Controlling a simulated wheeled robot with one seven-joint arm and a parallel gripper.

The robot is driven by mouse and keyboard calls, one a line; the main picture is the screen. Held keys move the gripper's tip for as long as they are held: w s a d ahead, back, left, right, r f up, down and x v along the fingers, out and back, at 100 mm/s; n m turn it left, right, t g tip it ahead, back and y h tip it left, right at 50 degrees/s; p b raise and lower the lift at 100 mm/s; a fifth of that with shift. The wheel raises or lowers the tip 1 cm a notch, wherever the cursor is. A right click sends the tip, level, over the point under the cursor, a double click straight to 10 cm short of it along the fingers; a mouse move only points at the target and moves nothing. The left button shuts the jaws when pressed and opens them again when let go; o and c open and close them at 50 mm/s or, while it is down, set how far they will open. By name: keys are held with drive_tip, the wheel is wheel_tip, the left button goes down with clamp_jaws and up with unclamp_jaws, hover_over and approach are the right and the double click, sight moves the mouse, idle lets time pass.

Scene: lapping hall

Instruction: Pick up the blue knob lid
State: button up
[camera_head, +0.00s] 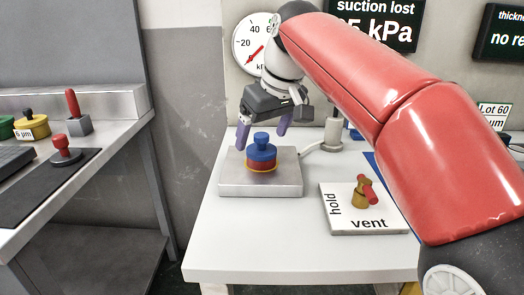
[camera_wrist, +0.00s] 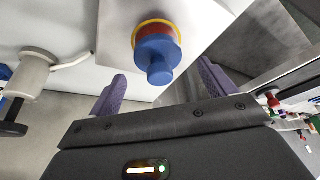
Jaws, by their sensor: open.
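The blue knob lid (camera_head: 262,149) sits on top of a short red body with a yellow rim (camera_head: 261,169), on a grey metal block (camera_head: 288,183) on the white table. In the wrist view the blue knob lid (camera_wrist: 156,58) points its knob toward my gripper. My gripper (camera_head: 264,132) has two purple fingers, spread apart and empty, just above and behind the lid. In the wrist view my gripper (camera_wrist: 160,88) shows one finger on each side of the knob, apart from it. The lid's far side is hidden.
A white plate marked hold and vent (camera_head: 340,224) bears a brass valve with a red handle (camera_head: 365,191). A grey post with a hose (camera_head: 333,134) stands behind. The left bench (camera_head: 100,165) holds several small tools. The table's front is clear.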

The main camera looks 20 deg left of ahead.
drive_tip(key=shift+x, duration=1.05)
drive_tip(key=c, duration=1.2)
drive_tip(key=shift+c, duration=0.2)
